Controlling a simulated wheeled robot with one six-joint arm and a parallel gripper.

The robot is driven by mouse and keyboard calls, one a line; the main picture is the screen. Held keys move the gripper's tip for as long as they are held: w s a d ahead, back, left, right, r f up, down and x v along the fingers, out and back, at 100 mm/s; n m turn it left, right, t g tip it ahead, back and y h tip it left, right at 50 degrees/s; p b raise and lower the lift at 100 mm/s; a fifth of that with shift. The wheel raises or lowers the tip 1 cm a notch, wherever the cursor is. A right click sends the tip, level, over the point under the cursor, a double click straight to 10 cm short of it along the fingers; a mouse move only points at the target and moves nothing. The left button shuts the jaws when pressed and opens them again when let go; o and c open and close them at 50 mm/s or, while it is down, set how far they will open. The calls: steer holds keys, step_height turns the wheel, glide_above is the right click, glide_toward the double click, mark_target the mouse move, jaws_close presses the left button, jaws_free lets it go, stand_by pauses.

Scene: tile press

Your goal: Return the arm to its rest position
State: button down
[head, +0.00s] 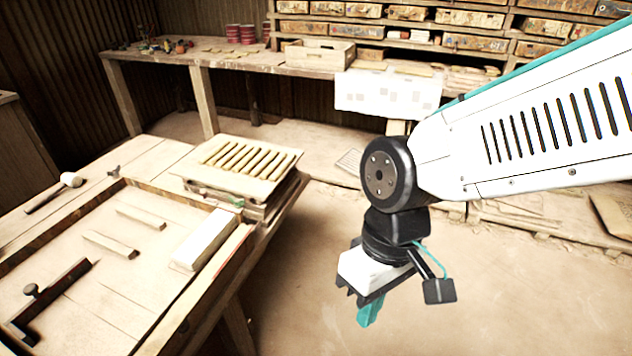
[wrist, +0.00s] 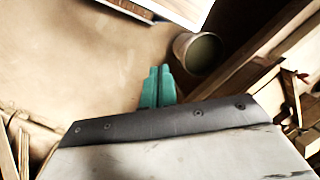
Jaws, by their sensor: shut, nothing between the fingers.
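My gripper (head: 368,312) hangs below the end of my white arm in the head view, over the open floor to the right of the workbench. Its teal fingers point down and hold nothing. In the wrist view the two teal fingers (wrist: 158,87) lie side by side, shut against each other, with bare floor behind them. The gripper is apart from the bench and touches nothing that I can see.
The workbench (head: 150,326) at left carries a slatted press tile (head: 245,160), a pale block (head: 204,238), a mallet (head: 70,180) and a dark tool. A back bench (head: 225,55) stands under drawers. A bucket (wrist: 198,52) stands on the floor in the wrist view.

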steer(key=d+r+m+t, duration=0.2)
steer(key=d+r, duration=0.3)
steer(key=d, duration=0.4)
steer(key=d+r+m+t+h, duration=0.1)
steer(key=d+r+m, duration=0.4)
steer(key=d, duration=0.5)
steer(key=shift+s+d+r+t, duration=0.2)
steer(key=shift+r+t, duration=0.1)
steer(key=shift+t, duration=0.1)
steer(key=shift+a, duration=0.1)
